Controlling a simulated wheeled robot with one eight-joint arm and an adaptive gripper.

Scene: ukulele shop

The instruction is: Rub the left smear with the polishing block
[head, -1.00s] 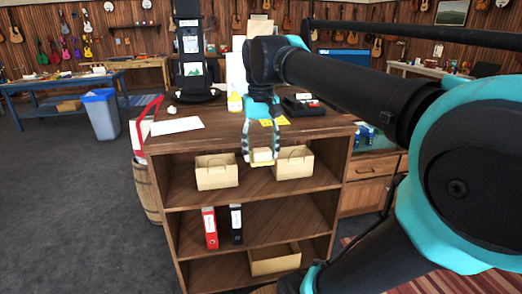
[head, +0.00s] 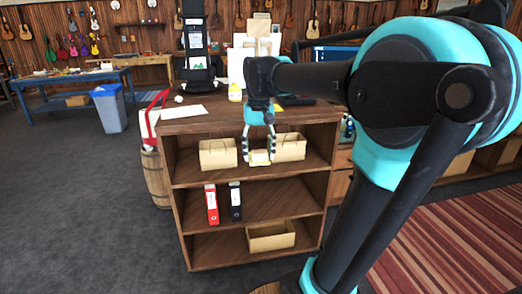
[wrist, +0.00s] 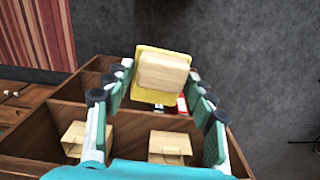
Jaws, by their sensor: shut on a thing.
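My gripper (head: 259,155) is in front of the open wooden shelf unit, pointing down, with its fingers at the height of the upper shelf. It is shut on the polishing block (head: 260,158), a pale wooden block with a yellow pad. In the wrist view the block (wrist: 163,72) sits between the fingertips, its yellow pad (wrist: 143,55) showing around the wood. No smear can be made out in either view.
The shelf unit (head: 251,192) holds paper bags (head: 217,154), a red binder (head: 211,204), a black binder (head: 235,201) and a low box (head: 271,236). A barrel (head: 155,175) stands at its left. Grey floor (head: 80,215) is open on the left.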

